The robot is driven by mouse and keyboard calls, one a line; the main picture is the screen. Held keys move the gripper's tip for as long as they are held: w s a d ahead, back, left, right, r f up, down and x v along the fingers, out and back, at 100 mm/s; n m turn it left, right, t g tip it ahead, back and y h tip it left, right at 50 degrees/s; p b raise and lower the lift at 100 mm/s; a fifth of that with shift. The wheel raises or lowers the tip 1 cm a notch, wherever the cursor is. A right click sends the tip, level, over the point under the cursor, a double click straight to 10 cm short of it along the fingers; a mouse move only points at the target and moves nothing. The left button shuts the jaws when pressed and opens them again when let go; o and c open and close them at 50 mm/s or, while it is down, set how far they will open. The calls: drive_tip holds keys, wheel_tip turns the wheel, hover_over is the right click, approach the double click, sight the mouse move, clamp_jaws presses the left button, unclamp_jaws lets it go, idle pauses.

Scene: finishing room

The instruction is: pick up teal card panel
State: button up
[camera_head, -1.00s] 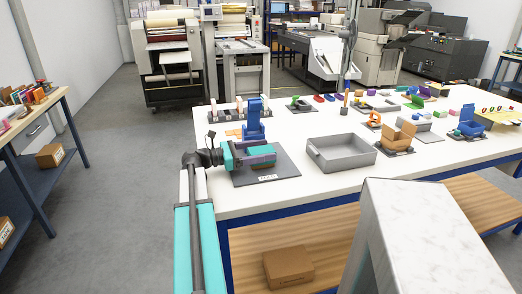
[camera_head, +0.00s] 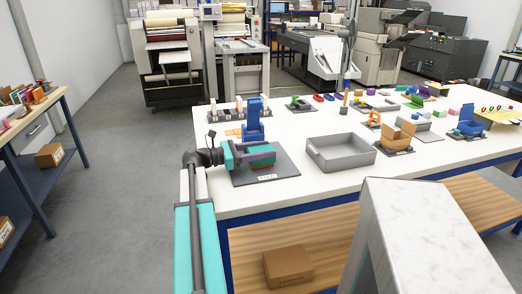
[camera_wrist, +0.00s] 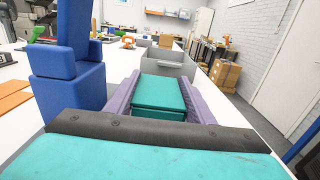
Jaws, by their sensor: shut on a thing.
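The teal card panel (camera_wrist: 160,93) lies between the two purple fingers of my gripper (camera_wrist: 158,82) in the wrist view. A second teal face shows at its near side; I cannot tell whether it is part of the same panel. In the head view my gripper (camera_head: 262,155) is low over a dark grey base plate (camera_head: 283,175) with a small label, at the table's near left. It is shut on the panel, with teal (camera_head: 262,162) showing around the purple finger. The panel's underside is hidden, so I cannot tell whether it is clear of the plate.
A tall blue stepped block (camera_head: 253,123) stands close behind my gripper, and left of it in the wrist view (camera_wrist: 70,70). A grey open tray (camera_head: 341,153) stands to the right, empty. Orange flat pieces lie left of the blue block. More coloured models stand farther right.

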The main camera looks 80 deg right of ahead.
sight(262, 149)
drive_tip(key=shift+r, duration=0.1)
drive_tip(key=shift+r, duration=4.95)
